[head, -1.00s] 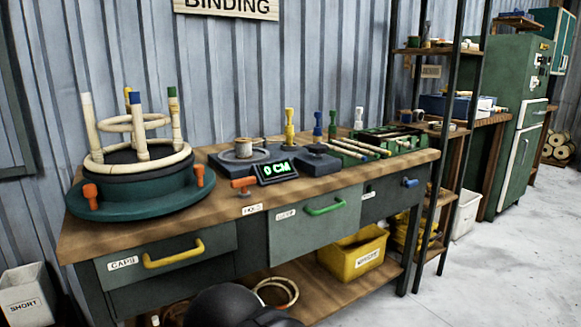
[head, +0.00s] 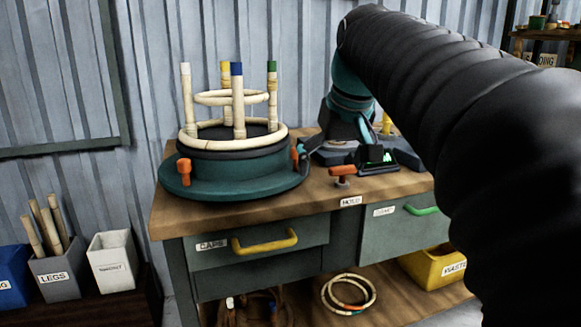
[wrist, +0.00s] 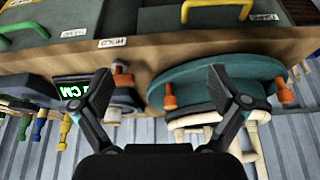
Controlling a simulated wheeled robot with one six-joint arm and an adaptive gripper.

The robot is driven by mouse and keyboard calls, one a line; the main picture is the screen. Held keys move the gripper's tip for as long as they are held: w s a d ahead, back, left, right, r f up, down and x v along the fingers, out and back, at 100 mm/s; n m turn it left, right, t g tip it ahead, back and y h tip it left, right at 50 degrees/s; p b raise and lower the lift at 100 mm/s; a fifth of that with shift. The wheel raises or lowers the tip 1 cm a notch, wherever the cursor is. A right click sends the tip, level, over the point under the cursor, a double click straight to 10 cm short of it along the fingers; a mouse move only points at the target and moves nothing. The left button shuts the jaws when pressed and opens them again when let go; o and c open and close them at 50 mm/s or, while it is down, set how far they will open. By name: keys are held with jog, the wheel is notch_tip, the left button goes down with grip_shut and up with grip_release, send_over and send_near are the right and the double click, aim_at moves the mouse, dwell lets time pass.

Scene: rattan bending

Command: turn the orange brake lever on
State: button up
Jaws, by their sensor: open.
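An orange lever (head: 342,172) sits at the front of the bench top above a HOLD label (head: 351,201); I take it as the brake lever. In the wrist view, which shows the bench upside down, the lever (wrist: 122,75) is close beside the left finger. My gripper (wrist: 160,75) is open and empty, its fingers spread over the bench's front part. The round teal turntable (head: 232,182) carries orange clamps (head: 184,170) and a rattan ring frame with upright legs. In the head view my arm hides much of the bench's right side.
A green-lit display (head: 377,155) stands behind and right of the lever. Drawers with yellow (head: 265,242) and green (head: 421,210) handles are below. Bins with sticks (head: 60,270) stand at left. A yellow waste bin (head: 435,267) is on the lower shelf.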

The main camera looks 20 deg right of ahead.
jog(key=b, duration=0.2)
send_near(343, 166)
jog(key=v, duration=0.5)
jog(key=shift+n, duration=0.3)
jog(key=b+x, duration=0.5)
jog(key=x, duration=0.8)
jog(key=shift+w+f+b, duration=0.1)
jog(key=shift+f+b, duration=0.3)
jog(key=c, duration=1.2)
